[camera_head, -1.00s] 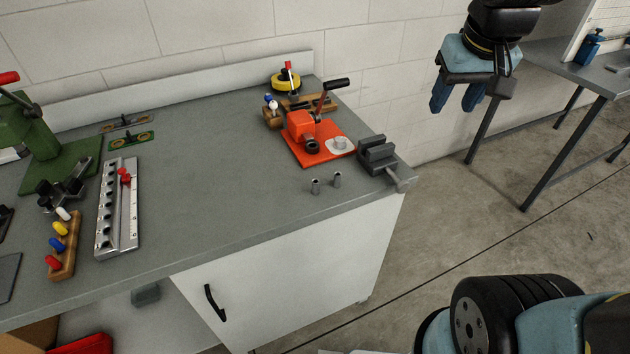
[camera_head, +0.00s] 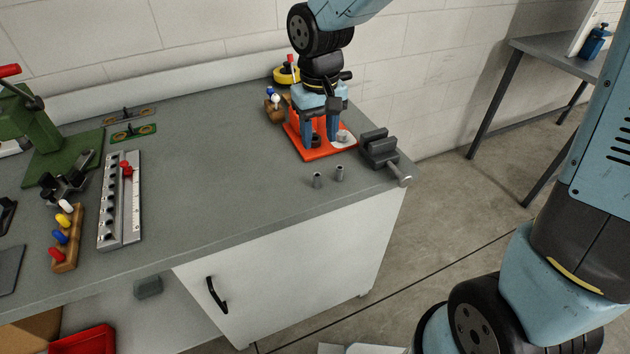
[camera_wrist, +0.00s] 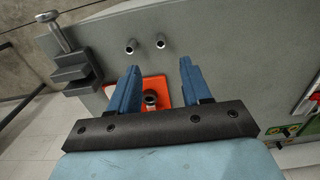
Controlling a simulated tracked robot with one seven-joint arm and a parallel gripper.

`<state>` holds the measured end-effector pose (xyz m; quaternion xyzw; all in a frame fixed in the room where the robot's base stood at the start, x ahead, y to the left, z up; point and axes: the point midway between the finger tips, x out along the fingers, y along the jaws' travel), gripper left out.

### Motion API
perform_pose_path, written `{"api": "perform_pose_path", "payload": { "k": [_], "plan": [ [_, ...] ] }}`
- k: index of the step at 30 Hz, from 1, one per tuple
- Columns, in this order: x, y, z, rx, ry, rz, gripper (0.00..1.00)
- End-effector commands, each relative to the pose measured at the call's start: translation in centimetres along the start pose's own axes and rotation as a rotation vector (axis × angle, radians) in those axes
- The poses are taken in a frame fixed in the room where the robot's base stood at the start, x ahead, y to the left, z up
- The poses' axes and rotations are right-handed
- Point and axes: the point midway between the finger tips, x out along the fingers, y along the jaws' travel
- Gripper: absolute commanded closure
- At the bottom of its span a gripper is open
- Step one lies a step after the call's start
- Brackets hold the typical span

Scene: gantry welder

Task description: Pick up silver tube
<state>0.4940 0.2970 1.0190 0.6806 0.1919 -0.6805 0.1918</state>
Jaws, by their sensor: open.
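Two small silver tubes stand upright side by side near the front right of the workbench. In the head view they are the left tube (camera_head: 317,180) and the right tube (camera_head: 340,173). In the wrist view the same two tubes show at the top, one tube (camera_wrist: 130,46) left and the other (camera_wrist: 161,41) right. My gripper (camera_head: 320,142) is open and empty, pointing down in front of the orange press. Its blue fingers (camera_wrist: 159,75) are spread apart in the wrist view, with both tubes beyond the fingertips and not between them.
The orange-based press (camera_head: 310,154) stands behind the tubes, partly hidden by my gripper. A dark vise (camera_head: 378,150) sits right of them at the bench's edge. A silver hole rail (camera_head: 120,205) and a wooden block with coloured pegs (camera_head: 68,240) lie left. The bench middle (camera_head: 220,170) is clear.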

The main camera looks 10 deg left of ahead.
Motion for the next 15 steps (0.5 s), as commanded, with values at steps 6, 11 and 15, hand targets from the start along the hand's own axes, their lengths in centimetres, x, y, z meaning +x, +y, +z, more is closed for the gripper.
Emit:
{"api": "perform_pose_path", "payload": {
  "k": [6,11,15],
  "plan": [
    [3.6,0.0,0.1,-0.001,-0.006,0.000,0.52],
    [6.2,0.0,0.0,0.000,-0.004,0.000,0.52],
    [7.6,0.0,0.0,0.001,-0.003,0.000,0.52]
  ]
}}
